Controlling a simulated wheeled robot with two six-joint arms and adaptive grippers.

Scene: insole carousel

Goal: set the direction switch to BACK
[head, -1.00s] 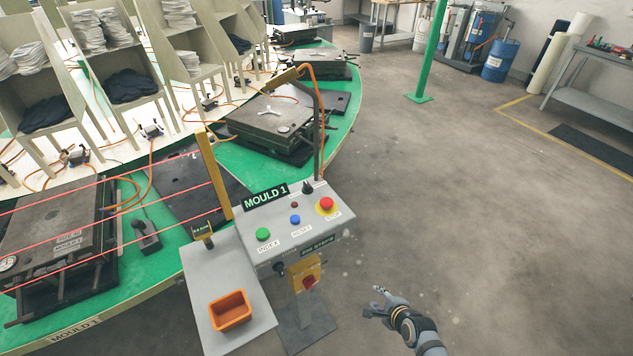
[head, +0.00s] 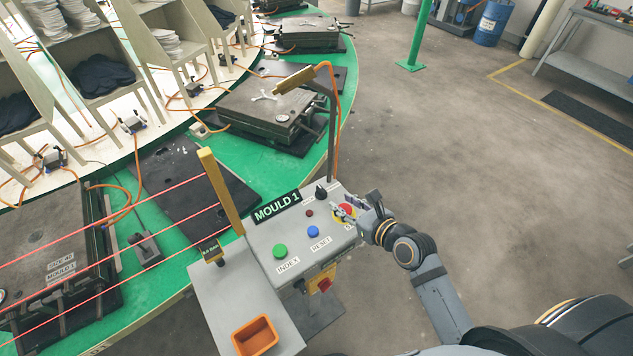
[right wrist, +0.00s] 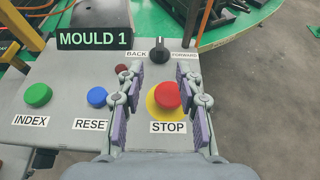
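The direction switch is a black rotary knob (right wrist: 159,51) at the back of the MOULD 1 control box (head: 300,242), between the labels BACK (right wrist: 136,54) and FORWARD (right wrist: 185,54). Its white mark points roughly straight away, toward neither label clearly. In the head view the knob (head: 321,192) stands just beyond my right gripper (head: 345,210). My right gripper is open and empty in the right wrist view (right wrist: 160,85). Its fingers are on either side of the red STOP button (right wrist: 167,95), short of the knob. I cannot tell whether they touch the box. My left gripper is not in view.
A green INDEX button (head: 280,251), a blue RESET button (head: 313,231) and a small dark red lamp (head: 309,213) are on the box. A yellow post (head: 221,190) with red beams stands at left. An orange tray (head: 255,336) sits in front.

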